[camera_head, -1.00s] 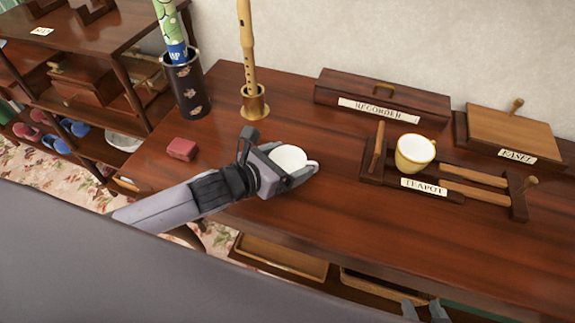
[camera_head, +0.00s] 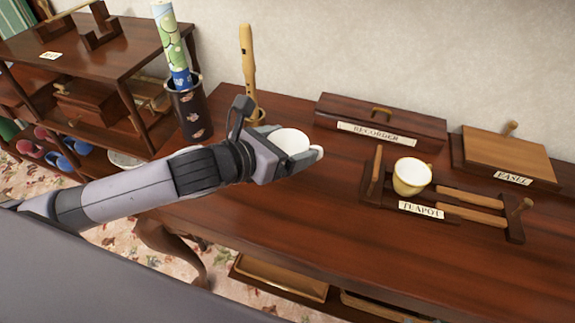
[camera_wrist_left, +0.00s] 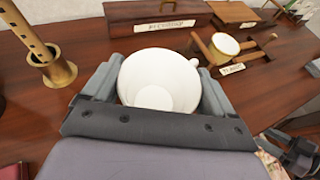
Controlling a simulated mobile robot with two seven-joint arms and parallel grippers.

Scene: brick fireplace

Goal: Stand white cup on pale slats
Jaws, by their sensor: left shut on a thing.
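The white cup (camera_head: 291,139) is between the fingers of my left gripper (camera_head: 296,150), which is shut on it. It appears held above the dark wooden table, left of the rack. The left wrist view shows the cup (camera_wrist_left: 160,75) between both fingers, with its small handle at the right. The rack labelled TEAPOT (camera_head: 470,213) has paler wooden slats, and a cream-and-gold cup (camera_head: 411,179) sits at its left part. The slats at its right are bare. My right gripper (camera_wrist_left: 300,155) shows only in part at the edge of the left wrist view; its jaws are unclear.
A recorder (camera_head: 247,65) stands upright behind my left gripper, beside a dark cylinder (camera_head: 188,108) holding a rolled print. The RECORDER box (camera_head: 380,122) and EASEL stand (camera_head: 510,158) line the wall. The tabletop in front of the rack is clear.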

